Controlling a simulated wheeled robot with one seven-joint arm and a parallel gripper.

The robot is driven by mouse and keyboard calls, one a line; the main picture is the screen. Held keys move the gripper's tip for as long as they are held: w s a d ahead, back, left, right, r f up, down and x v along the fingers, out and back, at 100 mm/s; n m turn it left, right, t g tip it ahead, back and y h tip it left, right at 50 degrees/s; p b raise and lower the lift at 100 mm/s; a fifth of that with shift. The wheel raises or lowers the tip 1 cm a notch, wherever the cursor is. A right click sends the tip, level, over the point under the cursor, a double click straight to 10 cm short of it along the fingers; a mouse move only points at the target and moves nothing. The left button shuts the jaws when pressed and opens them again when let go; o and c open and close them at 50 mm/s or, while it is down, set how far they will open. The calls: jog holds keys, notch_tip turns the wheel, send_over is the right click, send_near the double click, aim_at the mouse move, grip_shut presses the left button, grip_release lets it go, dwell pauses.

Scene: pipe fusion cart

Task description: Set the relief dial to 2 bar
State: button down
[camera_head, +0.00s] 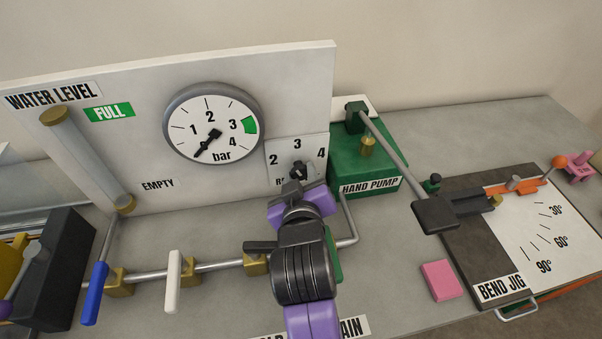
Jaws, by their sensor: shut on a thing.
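The relief dial (297,169) is a small black knob on a white plate (315,148) marked 2, 3 and 4, low on the right of the white panel. The plate's lower lettering is mostly hidden behind my gripper. My gripper (297,177), at the end of my black and purple arm, is at the dial and shut on it. The jaws and wrist cover much of the knob, so I cannot tell clearly which number its pointer faces.
A round pressure gauge (212,125) left of the dial has its needle at the low end. The green hand pump (365,160) stands close on the right. A pipe (215,266) with blue (94,293) and white (173,282) valve handles runs below. A pink block (441,280) lies right.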

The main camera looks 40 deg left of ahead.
jog(key=shift+n, duration=0.4)
dwell(0.3)
jog(key=c, duration=0.9)
grip_release()
jog(key=shift+c, duration=0.2)
jog(key=v, duration=0.7)
jog(key=shift+s, duration=0.4)
jog(key=shift+d, duration=0.1)
